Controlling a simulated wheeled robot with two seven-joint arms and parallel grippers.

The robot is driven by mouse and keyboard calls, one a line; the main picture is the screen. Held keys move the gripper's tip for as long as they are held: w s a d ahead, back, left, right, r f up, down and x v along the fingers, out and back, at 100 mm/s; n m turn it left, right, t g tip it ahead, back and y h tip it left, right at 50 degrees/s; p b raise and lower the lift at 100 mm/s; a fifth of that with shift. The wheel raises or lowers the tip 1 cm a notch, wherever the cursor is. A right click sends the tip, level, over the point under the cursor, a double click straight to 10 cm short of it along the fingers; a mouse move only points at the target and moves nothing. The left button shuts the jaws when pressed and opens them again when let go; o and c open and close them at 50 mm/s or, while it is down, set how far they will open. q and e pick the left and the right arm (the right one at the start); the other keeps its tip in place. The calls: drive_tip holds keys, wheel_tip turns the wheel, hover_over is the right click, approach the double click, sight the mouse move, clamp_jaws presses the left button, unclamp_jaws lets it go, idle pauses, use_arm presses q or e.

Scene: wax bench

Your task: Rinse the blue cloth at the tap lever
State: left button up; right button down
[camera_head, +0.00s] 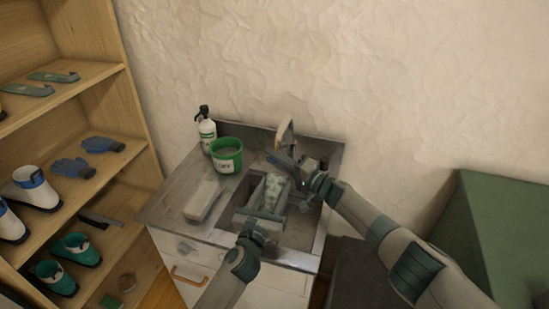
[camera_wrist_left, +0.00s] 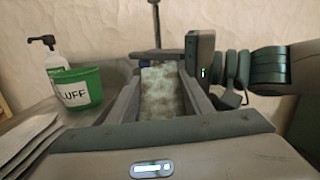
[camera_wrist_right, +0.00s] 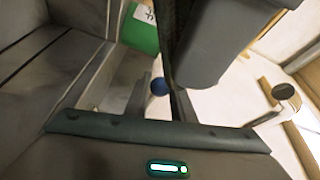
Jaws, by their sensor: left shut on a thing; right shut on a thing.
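A pale green-grey, mottled cloth (camera_head: 273,188) is in the sink (camera_head: 298,236), between the fingers of my left gripper (camera_head: 268,198). In the left wrist view the cloth (camera_wrist_left: 163,92) lies between the two fingers and looks more greenish than blue. The tap (camera_head: 285,134) stands at the back of the sink. My right gripper (camera_head: 284,162) comes in from the right, above the cloth and near the tap. It is shut on a small blue-ended part (camera_wrist_right: 158,87), apparently the tap lever, mostly hidden by the fingers. I cannot make out running water.
A green bucket (camera_head: 227,156) and a white pump bottle (camera_head: 206,130) stand left of the sink. A pale flat block (camera_head: 203,198) lies on the counter. A wooden shelf (camera_head: 130,150) with shoes and gloves is at left. A green box (camera_head: 500,235) is at right.

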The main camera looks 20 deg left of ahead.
drive_tip(key=shift+f+n, duration=0.3)
drive_tip(key=shift+n, duration=0.1)
drive_tip(key=c, duration=1.5)
unclamp_jaws()
drive_tip(key=shift+d, duration=0.15)
drive_tip(key=shift+s+d, duration=0.25)
drive_tip(key=shift+d, duration=0.3)
drive_tip(key=v, duration=1)
drive_tip(key=shift+s+d+f, duration=0.2)
drive_tip(key=shift+f, duration=0.05)
